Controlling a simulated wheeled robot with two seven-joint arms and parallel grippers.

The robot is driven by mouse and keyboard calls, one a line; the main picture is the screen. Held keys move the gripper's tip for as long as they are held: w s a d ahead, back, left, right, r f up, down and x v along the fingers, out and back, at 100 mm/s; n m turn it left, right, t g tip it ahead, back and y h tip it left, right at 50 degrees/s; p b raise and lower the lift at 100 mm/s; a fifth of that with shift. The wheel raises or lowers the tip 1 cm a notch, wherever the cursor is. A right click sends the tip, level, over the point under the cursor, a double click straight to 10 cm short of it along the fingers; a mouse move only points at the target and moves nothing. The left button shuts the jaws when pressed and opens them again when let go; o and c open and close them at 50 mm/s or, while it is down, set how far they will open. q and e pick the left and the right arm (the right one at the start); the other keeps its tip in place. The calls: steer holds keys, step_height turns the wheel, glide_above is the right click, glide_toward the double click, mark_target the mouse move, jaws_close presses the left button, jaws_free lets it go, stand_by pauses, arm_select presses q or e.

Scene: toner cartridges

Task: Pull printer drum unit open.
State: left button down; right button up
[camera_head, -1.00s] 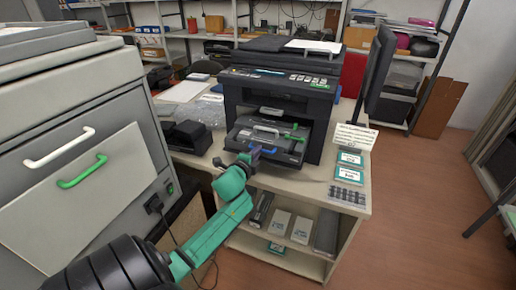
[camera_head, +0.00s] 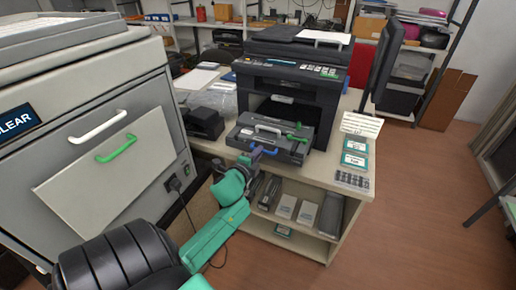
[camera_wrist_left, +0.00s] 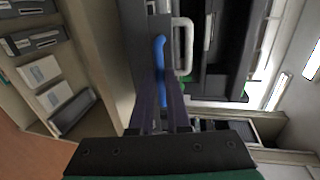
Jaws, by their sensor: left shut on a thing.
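The black printer (camera_head: 290,85) stands on the table. Its drum unit (camera_head: 245,133) juts out of the front opening, with a light grey handle (camera_head: 268,128) on top, a green lever (camera_head: 297,138) to the right and a blue handle (camera_head: 270,151) on its front. My left gripper (camera_head: 256,153) is shut on the blue handle. In the left wrist view, the fingers (camera_wrist_left: 160,100) close around the blue handle (camera_wrist_left: 160,60), and the light grey handle (camera_wrist_left: 184,45) is beside it. My right gripper is not in view.
A grey cabinet (camera_head: 75,90) with white and green handles stands at the left. A monitor (camera_head: 376,62) is right of the printer. A keypad (camera_head: 352,180) and cards (camera_head: 355,152) lie at the table's right edge. Cartons (camera_head: 287,206) sit on the shelf below.

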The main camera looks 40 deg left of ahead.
arm_select(q)
steer(key=c, duration=0.9)
jaws_free()
steer(key=b+v, duration=0.1)
steer(key=v, duration=1.3)
steer(key=shift+s+d+r, duration=0.1)
steer(key=shift+s, duration=0.1)
